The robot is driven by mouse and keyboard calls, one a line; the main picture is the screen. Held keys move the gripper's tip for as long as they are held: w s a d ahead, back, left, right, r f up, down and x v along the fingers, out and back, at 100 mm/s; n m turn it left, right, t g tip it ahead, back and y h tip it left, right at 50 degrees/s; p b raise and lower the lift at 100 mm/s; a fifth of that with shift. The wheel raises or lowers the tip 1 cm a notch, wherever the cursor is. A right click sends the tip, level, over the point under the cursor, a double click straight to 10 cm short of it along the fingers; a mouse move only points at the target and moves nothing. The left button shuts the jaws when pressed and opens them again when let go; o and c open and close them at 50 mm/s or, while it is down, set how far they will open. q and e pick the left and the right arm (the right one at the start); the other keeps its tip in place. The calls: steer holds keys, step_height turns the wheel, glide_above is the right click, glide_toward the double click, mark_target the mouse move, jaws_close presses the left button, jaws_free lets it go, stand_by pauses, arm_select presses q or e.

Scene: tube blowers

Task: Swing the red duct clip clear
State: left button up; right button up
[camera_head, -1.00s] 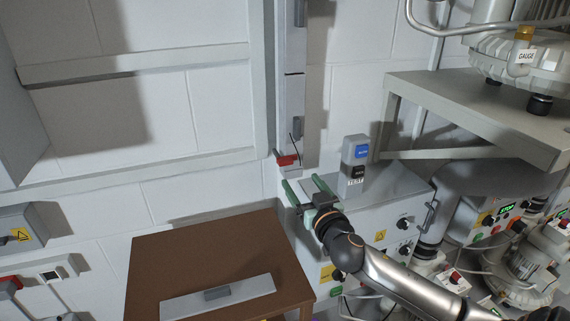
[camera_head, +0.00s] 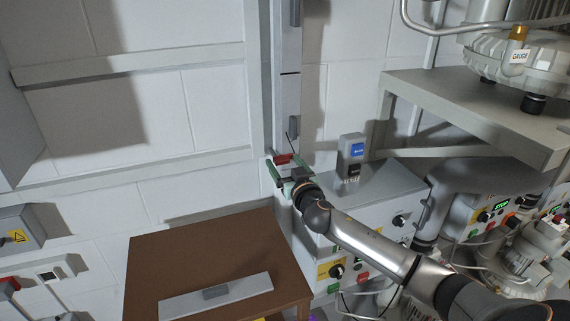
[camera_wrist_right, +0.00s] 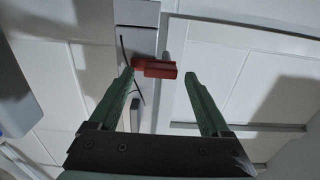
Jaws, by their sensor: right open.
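The red duct clip (camera_head: 283,158) sits at the lower end of the grey vertical duct (camera_head: 287,100) on the wall. It also shows in the right wrist view (camera_wrist_right: 155,69), beyond the fingertips and nearer the left finger. My right gripper (camera_head: 285,165) is open, its green fingers reaching up to the clip, one on each side in the head view. In the right wrist view the gap between the fingers (camera_wrist_right: 160,75) holds nothing else. I cannot tell whether a finger touches the clip. My left gripper is not in view.
A brown table (camera_head: 200,250) with a grey plate (camera_head: 216,297) stands at the lower left. A grey cabinet (camera_head: 375,195) carrying a switch box (camera_head: 352,150) is right of my gripper. A metal shelf (camera_head: 470,105) juts out at the upper right.

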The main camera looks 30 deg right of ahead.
steer(key=shift+c, duration=0.3)
jaws_close()
steer(key=shift+n, duration=0.4)
steer(key=n, duration=0.1)
steer(key=n+p, duration=0.1)
steer(key=n, duration=0.1)
steer(key=shift+a+r+n, duration=0.15)
steer(key=shift+r+n, duration=0.05)
steer(key=shift+n, duration=0.1)
steer(key=n, duration=0.2)
steer(key=n+p, duration=0.1)
steer(key=n, duration=0.1)
steer(key=shift+w+a+r+n, duration=0.1)
steer(key=shift+a+r+n, duration=0.1)
steer(key=shift+n, duration=0.1)
steer(key=n, duration=0.1)
steer(key=n+p, duration=0.1)
steer(key=n, duration=0.2)
steer(key=shift+a+n, duration=0.25)
steer(key=shift+n, duration=0.05)
steer(key=shift+w+a+f+n+p, duration=0.1)
steer(key=shift+n+p, duration=0.25)
steer(key=shift+n, duration=0.75)
steer(key=shift+a+f+n+p, duration=0.1)
steer(key=shift+n+p, duration=0.2)
steer(key=shift+n, duration=0.8)
